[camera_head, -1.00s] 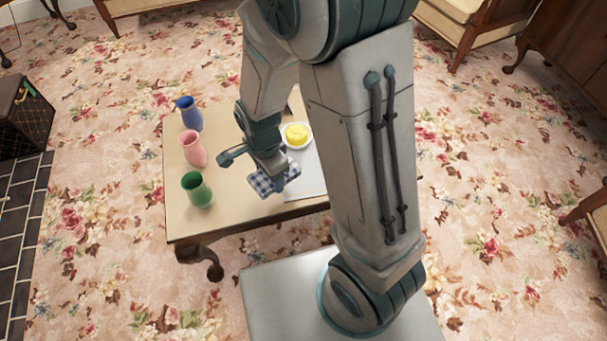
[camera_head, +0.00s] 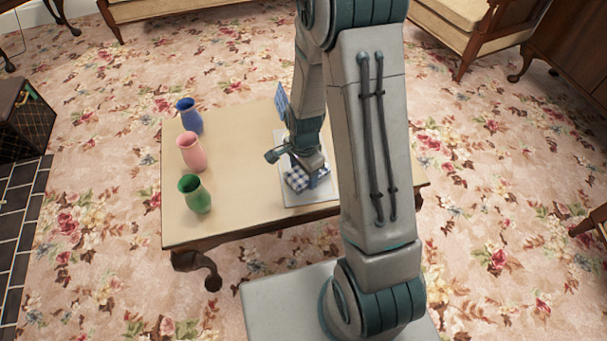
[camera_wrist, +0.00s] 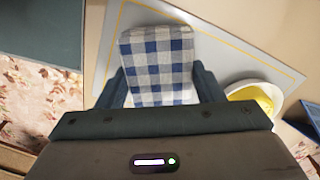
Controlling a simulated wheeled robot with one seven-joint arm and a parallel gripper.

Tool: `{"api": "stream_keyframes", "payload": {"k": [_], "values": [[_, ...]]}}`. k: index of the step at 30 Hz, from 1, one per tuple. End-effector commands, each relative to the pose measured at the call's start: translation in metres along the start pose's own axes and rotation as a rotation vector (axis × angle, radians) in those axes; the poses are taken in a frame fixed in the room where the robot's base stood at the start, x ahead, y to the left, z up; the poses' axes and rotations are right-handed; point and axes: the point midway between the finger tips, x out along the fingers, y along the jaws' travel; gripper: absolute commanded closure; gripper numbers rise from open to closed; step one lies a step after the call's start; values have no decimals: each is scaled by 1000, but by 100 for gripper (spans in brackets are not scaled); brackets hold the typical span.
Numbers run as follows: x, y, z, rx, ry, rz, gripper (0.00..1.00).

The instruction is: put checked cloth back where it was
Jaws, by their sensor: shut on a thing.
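The blue-and-white checked cloth (camera_wrist: 157,60) is folded into a small block. It sits between the two fingers of my gripper (camera_wrist: 158,88), which is shut on it. In the head view the cloth (camera_head: 297,179) is at my gripper (camera_head: 308,178), over the near part of a pale grey mat (camera_head: 292,201) on the table. In the wrist view the mat (camera_wrist: 225,40) has a thin yellow line near its edge and lies beneath the cloth. I cannot tell whether the cloth touches the mat.
A blue vase (camera_head: 189,117), a pink vase (camera_head: 192,152) and a green vase (camera_head: 196,195) stand along the table's left side. The table (camera_head: 237,170) is bare between vases and mat.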

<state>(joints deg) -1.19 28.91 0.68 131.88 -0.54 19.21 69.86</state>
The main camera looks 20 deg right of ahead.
Motion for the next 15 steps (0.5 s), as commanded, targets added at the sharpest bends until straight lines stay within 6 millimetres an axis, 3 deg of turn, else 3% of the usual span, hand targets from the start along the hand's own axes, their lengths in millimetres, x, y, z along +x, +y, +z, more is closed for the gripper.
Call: {"api": "stream_keyframes", "payload": {"k": [1,7,8,10,15], "values": [[8,0,0,1,-1,2,57],[8,0,0,1,0,0,60],[8,0,1,1,-1,0,34],[8,0,1,1,-1,0,17],[8,0,1,1,-1,0,17]]}}
